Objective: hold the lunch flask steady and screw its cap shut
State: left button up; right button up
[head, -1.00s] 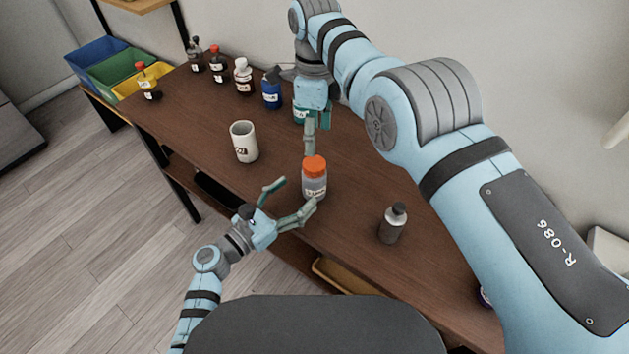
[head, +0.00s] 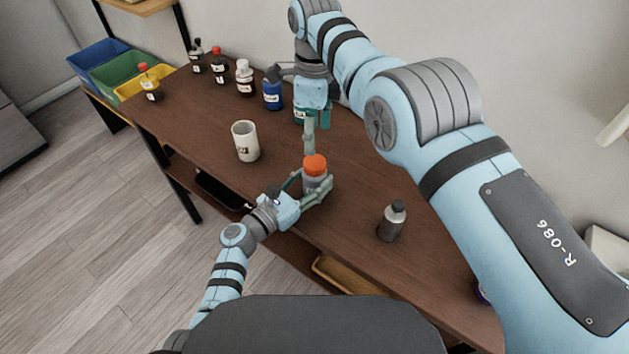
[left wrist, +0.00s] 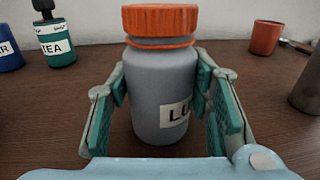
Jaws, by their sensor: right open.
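The lunch flask (head: 311,182) is a grey jar with an orange cap (head: 315,165), upright on the brown table. In the left wrist view the flask (left wrist: 163,90) shows part of a label, and the cap (left wrist: 160,19) sits on top above a thin orange ring. My left gripper (head: 316,190) is around the flask body below the cap. Its pads stand on both sides, with narrow gaps that look free, so it appears open. My right gripper (head: 316,140) is open and empty, pointing down above and behind the flask; one finger partly hides the other.
A white mug (head: 245,142) stands left of the flask, and a grey bottle (head: 392,222) right of it. Several bottles, including a blue one (head: 272,95), line the back. Coloured bins (head: 113,72) are at the far left. Table between flask and grey bottle is clear.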

pick_arm(q)
grip_shut()
jog(key=shift+f, duration=0.1)
pick_arm(e)
jog(key=n, duration=0.4)
jog(key=shift+n, duration=0.4)
jog(key=n, duration=0.3)
jog(key=shift+n, duration=0.4)
jog(key=n, duration=0.4)
jog(key=shift+n, duration=0.3)
jog(key=n, duration=0.9)
jog(key=shift+n, duration=0.4)
jog(key=n, duration=0.4)
jog(key=shift+n, duration=0.3)
jog(key=n, duration=0.9)
jog(key=shift+n, duration=0.4)
jog(key=n, duration=0.7)
jog(key=shift+n, duration=0.4)
jog(key=n, duration=0.4)
